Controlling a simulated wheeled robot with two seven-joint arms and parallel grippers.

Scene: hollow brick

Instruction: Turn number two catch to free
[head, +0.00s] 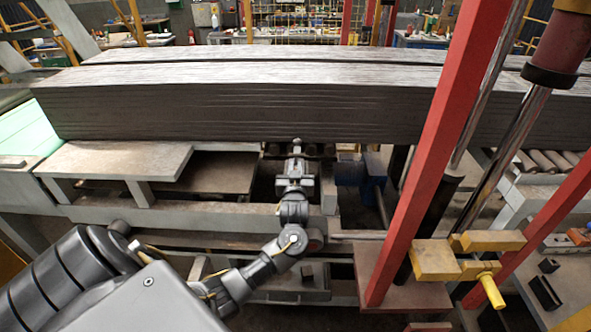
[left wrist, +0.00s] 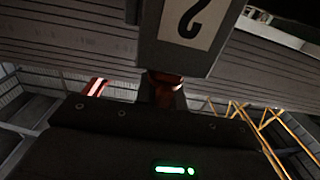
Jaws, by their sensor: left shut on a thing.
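A grey plate marked with a large 2 (left wrist: 188,20) fills the top middle of the left wrist view; the digit appears turned. Just below it a small reddish-brown piece (left wrist: 166,78), apparently the number two catch, sits at my left gripper (left wrist: 163,92). In the head view my left gripper (head: 297,147) reaches up to the shadowed underside of the long stack and is shut on the catch. The head view hides the catch behind the gripper and does not show which way it is turned. My right gripper is not in view.
A long grey layered stack (head: 250,105) spans the head view above the gripper. A grey shelf (head: 120,158) lies left of it. A red post (head: 440,140) and yellow clamp (head: 460,255) stand at right. A blue part (head: 373,177) sits close right of the gripper.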

